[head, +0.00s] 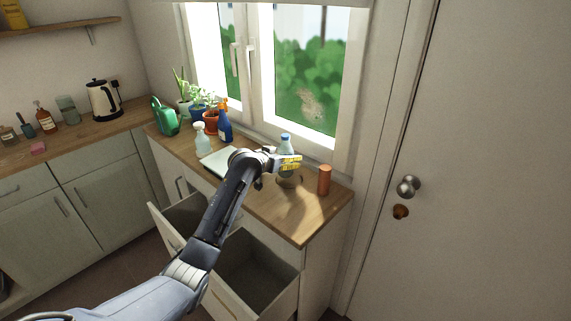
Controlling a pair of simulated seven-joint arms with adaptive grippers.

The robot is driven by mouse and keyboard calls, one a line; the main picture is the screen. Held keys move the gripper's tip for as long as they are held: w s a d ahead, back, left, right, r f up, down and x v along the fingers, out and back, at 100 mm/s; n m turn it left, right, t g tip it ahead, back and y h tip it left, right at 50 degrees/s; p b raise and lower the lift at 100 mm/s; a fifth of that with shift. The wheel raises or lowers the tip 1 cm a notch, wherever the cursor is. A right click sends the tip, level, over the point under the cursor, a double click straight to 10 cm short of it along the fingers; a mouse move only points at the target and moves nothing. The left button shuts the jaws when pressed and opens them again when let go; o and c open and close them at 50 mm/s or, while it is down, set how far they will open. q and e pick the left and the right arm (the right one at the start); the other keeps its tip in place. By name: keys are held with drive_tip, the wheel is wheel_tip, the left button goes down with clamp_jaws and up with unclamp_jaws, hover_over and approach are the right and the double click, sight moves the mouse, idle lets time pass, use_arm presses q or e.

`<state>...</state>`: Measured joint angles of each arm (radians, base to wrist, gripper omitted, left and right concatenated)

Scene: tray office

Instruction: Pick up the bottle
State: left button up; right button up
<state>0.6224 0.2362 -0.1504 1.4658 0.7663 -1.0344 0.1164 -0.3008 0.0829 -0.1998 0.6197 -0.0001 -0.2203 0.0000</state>
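A pale bottle with a blue cap (286,139) stands on the wooden cabinet top below the window. My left arm reaches in from the lower left, and its gripper (290,162) is at the bottle's height, overlapping its middle in the picture. The gripper covers part of the bottle's body. I cannot tell whether the fingers are around the bottle, touching it, or only in front of it. My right gripper is not in view.
An orange cylinder (324,180) stands right of the bottle. A clear spray bottle (199,138), a blue spray bottle (224,122), potted plants and a green watering can (164,116) stand left. Open drawers (258,262) jut out below. The cabinet top's front right is clear.

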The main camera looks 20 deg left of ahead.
use_arm(q)
drive_tip(key=shift+w+d+f, duration=0.1)
drive_tip(key=shift+w, duration=0.25)
drive_tip(key=c, duration=1.3)
